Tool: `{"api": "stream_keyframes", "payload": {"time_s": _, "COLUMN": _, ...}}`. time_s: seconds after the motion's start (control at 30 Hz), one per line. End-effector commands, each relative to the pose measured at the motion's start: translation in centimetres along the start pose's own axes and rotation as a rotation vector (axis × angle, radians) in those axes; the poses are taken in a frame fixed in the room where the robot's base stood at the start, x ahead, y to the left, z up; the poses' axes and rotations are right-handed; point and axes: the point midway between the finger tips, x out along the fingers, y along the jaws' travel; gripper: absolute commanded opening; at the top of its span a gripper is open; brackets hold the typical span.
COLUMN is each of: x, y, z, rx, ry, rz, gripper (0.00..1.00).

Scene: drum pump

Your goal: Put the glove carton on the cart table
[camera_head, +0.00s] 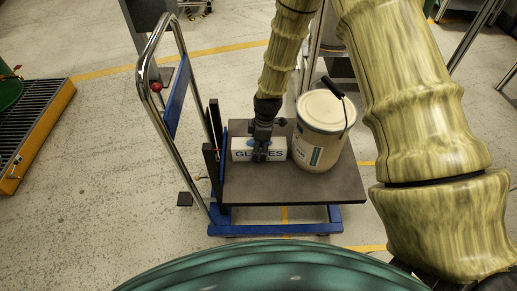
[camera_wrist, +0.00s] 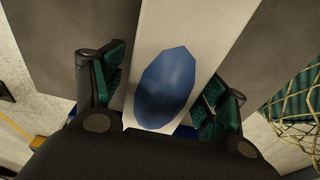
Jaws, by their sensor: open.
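The glove carton (camera_head: 240,155) is a white box with dark "GLOVES" lettering. It sits on the dark top of the cart table (camera_head: 290,192), left of a paint bucket. My gripper (camera_head: 261,154) is above and around the carton's middle and hides part of its front. In the wrist view my gripper (camera_wrist: 160,108) is open, with a green-padded finger on either side of the carton (camera_wrist: 185,35). A blue oval on the carton's top lies between the fingers. I cannot tell whether either pad touches the carton.
The cream bucket (camera_head: 322,130) with a black-gripped handle stands close right of the carton. The cart's chrome push handle (camera_head: 150,80) rises at the left. The front of the tabletop is clear. A green drum top (camera_head: 270,270) fills the bottom foreground.

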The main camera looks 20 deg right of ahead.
Motion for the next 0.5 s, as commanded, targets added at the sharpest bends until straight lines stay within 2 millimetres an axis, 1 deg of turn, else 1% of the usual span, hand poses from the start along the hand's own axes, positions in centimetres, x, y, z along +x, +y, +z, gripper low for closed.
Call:
{"api": "stream_keyframes", "payload": {"time_s": 0.03, "x": -1.1, "y": 0.1, "z": 0.0, "rx": 0.000, "ry": 0.001, "rz": 0.002, "gripper": 0.73}}
{"api": "stream_keyframes", "payload": {"time_s": 0.3, "x": -6.1, "y": 0.0, "z": 0.0, "rx": 0.000, "ry": 0.001, "rz": 0.001, "gripper": 0.73}}
{"api": "stream_keyframes", "payload": {"time_s": 0.5, "x": -8.9, "y": 0.0, "z": 0.0, "rx": 0.000, "ry": 0.000, "rz": 0.000, "gripper": 0.73}}
